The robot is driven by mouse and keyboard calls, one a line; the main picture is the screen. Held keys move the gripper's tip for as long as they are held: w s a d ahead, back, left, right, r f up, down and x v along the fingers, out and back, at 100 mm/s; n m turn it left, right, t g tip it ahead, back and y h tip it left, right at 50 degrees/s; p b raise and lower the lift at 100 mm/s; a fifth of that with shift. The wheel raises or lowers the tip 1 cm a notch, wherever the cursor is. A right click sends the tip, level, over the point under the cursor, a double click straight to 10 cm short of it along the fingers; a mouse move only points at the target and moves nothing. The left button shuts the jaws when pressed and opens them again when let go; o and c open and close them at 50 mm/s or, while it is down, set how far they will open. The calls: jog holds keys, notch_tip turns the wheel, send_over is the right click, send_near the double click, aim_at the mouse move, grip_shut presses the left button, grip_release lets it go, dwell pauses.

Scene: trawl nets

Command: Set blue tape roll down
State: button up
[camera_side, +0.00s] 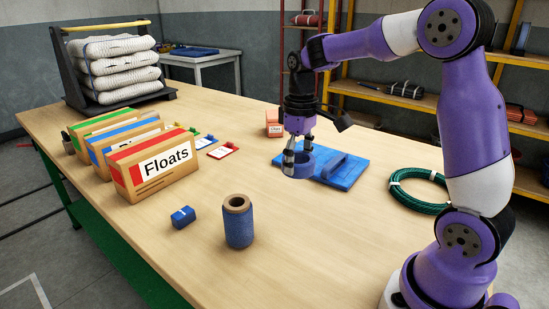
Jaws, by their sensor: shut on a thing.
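The blue tape roll (297,168) is a short dark blue ring at the middle of the table. My gripper (297,158) points down over it and is shut on it, with the fingers at its wall. The roll appears in front of or over the left edge of a flat blue board (345,172) with a raised bar on top. I cannot tell whether the roll touches the board or the table.
A blue twine spool (238,222) and a small blue block (183,217) stand at the front. The Floats box (152,170) and other boxes stand left. A green rope coil (419,190) lies right. A small reddish box (273,123) stands behind. The middle-front table is clear.

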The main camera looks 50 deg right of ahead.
aim_at(267, 200)
jog(key=shift+m, duration=0.3)
jog(key=w, duration=0.2)
jog(key=w+f, duration=0.1)
jog(key=w, duration=0.2)
jog(key=w+f, duration=0.1)
jog(key=w, duration=0.2)
jog(key=shift+w+a+f, duration=0.1)
jog(key=shift+w+f, duration=0.05)
jog(key=shift+f, duration=0.05)
notch_tip(267, 200, down, 10)
jog(key=shift+w+r, duration=0.1)
jog(key=shift+r, duration=0.15)
jog(key=shift+f, duration=0.15)
jog(key=o, duration=1.1)
